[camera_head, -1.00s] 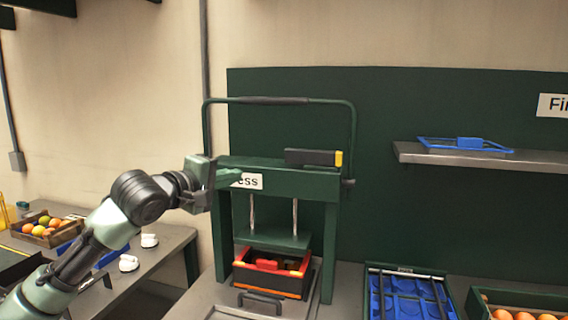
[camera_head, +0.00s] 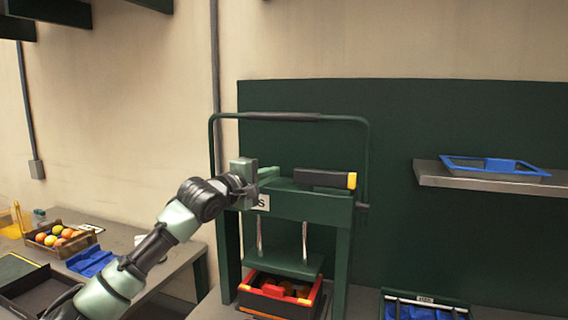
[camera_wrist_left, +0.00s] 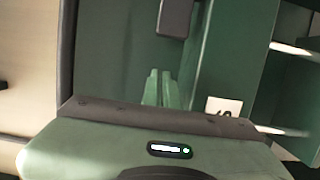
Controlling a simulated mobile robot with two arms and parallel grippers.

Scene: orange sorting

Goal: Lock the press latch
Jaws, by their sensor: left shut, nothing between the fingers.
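The green press (camera_head: 312,207) stands against a dark green back panel. Its latch (camera_head: 318,179), a dark bar with a yellow right end, lies along the top beam. In the left wrist view the dark latch block (camera_wrist_left: 175,17) shows at the top. My left gripper (camera_head: 275,173) is shut and empty, near the latch's left end at beam height. In the left wrist view its closed fingers (camera_wrist_left: 163,88) point at the press, with a gap in the picture between them and the latch. The press's white label (camera_head: 262,202) is partly covered by my wrist. My right gripper is not in view.
A tall dark handle bar (camera_head: 290,117) arches over the press. A red-rimmed black box (camera_head: 253,293) sits under the press plate. A shelf (camera_head: 480,180) with a blue-rimmed tray (camera_head: 460,162) is at right. A fruit crate (camera_head: 62,255) stands at left.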

